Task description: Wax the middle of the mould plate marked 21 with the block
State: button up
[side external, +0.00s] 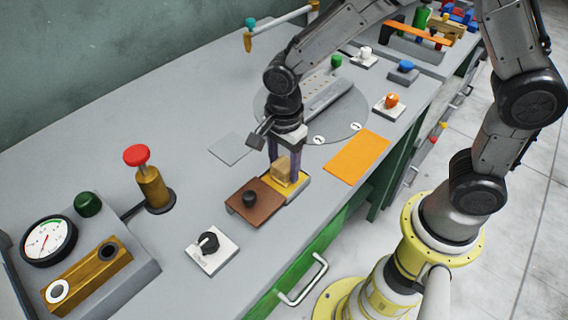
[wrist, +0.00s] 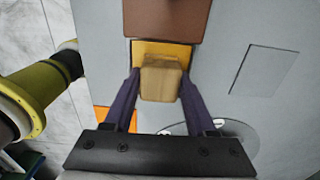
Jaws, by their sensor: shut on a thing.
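My gripper (side external: 284,166) points down and is shut on a tan block (side external: 281,170). In the wrist view the block (wrist: 160,80) sits between the two purple fingers (wrist: 159,76). The block is over a shallow pale-rimmed tray with a yellow surface (side external: 297,181); I cannot tell whether it touches it. A brown plate with a black knob (side external: 236,207) adjoins the tray. A flat grey plate (side external: 231,149) and an orange plate (side external: 357,158) lie on the bench on either side of the arm. No marking 21 is legible on any plate.
A round grey disc (side external: 350,128) with small white labels lies behind the gripper. A black knob switch (side external: 208,243) is in front. A red-topped brass post (side external: 150,180) and a gauge unit (side external: 48,242) stand at left. An orange button (side external: 391,101) is at right.

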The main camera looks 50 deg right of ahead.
aim_at(284, 163)
dwell(0.5)
jog(key=shift+r, duration=3.5)
